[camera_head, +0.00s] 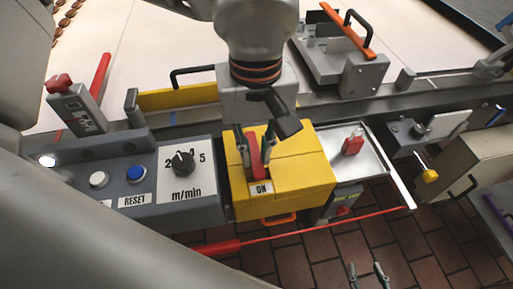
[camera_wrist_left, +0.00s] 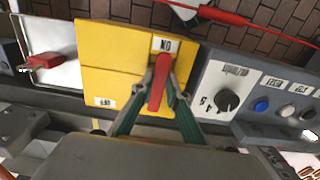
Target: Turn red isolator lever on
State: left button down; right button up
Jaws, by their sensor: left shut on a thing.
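The red isolator lever (camera_head: 255,158) stands on a yellow box (camera_head: 300,175) in the middle of the head view. Its end lies close to the ON label (camera_head: 262,188). My left gripper (camera_head: 256,163) reaches down from above and is shut on the lever, one finger on each side. The left wrist view shows the lever (camera_wrist_left: 159,85) between the two green-grey fingers, pointing at the ON label (camera_wrist_left: 165,45). A second, smaller label (camera_wrist_left: 105,101) is on the box there. My right gripper (camera_head: 366,275) is at the bottom edge of the head view, fingers apart and empty.
A grey panel (camera_head: 150,215) with a speed knob (camera_head: 183,161) and buttons adjoins the box on the left. A metal tray (camera_head: 375,165) with a red-topped item (camera_head: 353,143) is on the right. A red cord (camera_head: 330,225) runs below over the tiled floor (camera_head: 300,265).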

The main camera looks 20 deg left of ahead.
aim_at(256, 159)
dwell(0.3)
pick_arm(q)
jog(key=c, duration=2)
grip_release()
jog(key=shift+o, duration=0.2)
notch_tip(256, 159, up, 12)
